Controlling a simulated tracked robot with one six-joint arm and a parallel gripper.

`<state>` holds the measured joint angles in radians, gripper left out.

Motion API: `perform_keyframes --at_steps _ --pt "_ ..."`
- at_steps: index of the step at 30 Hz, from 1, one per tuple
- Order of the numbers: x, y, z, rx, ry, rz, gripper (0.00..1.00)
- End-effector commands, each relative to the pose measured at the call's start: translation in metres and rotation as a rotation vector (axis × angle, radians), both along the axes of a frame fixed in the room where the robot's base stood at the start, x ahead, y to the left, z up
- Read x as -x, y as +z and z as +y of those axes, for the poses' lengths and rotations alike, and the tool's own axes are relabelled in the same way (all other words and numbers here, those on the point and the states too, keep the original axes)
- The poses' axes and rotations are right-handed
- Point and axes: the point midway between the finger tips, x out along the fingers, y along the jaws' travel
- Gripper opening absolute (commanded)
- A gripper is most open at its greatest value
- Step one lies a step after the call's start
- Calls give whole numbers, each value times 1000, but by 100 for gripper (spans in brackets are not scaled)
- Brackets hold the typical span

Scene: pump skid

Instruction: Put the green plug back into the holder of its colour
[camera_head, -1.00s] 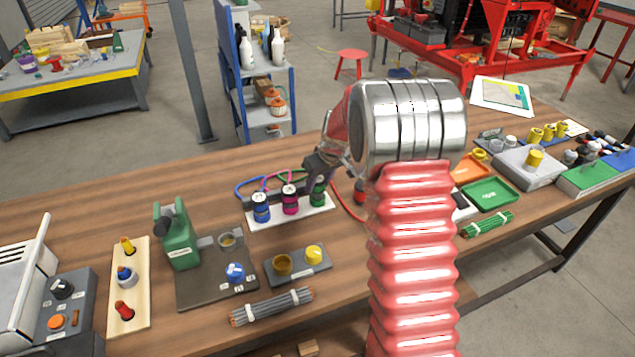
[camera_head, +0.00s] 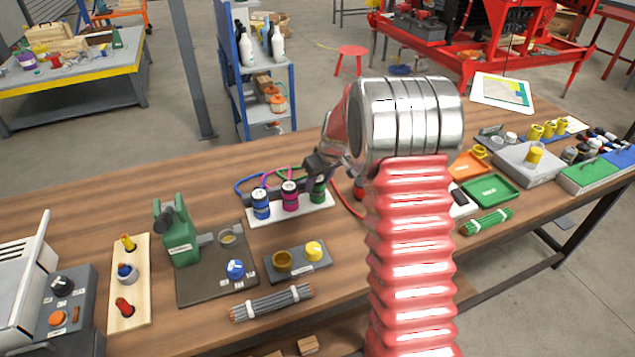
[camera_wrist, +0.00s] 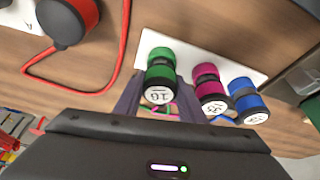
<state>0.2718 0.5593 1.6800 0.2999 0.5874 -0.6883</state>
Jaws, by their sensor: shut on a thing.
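The green plug (camera_head: 318,194) is at the right end of a white plate (camera_head: 262,220), in line with a magenta plug (camera_head: 290,200) and a blue plug (camera_head: 261,207). In the wrist view the green plug (camera_wrist: 161,72) shows a white label on its near end, and its far end meets the white plate (camera_wrist: 190,54). I cannot tell how deep it sits. My gripper (camera_wrist: 157,100) is shut on the green plug, with one dark finger on each side of it. The head view shows my gripper (camera_head: 316,178) partly behind my arm.
A red plug (camera_wrist: 68,20) with a red cable lies beside the plate. Coloured cables run behind the plate. Bare wood (camera_head: 130,200) lies at the left.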

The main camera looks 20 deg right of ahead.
Motion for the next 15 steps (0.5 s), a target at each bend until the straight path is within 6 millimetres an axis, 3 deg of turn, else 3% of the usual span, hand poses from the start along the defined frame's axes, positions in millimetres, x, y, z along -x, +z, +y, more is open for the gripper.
perform_keyframes --at_steps 9,15 --pt "0 0 0 0 0 0 57" --pt "0 0 0 0 0 0 58"
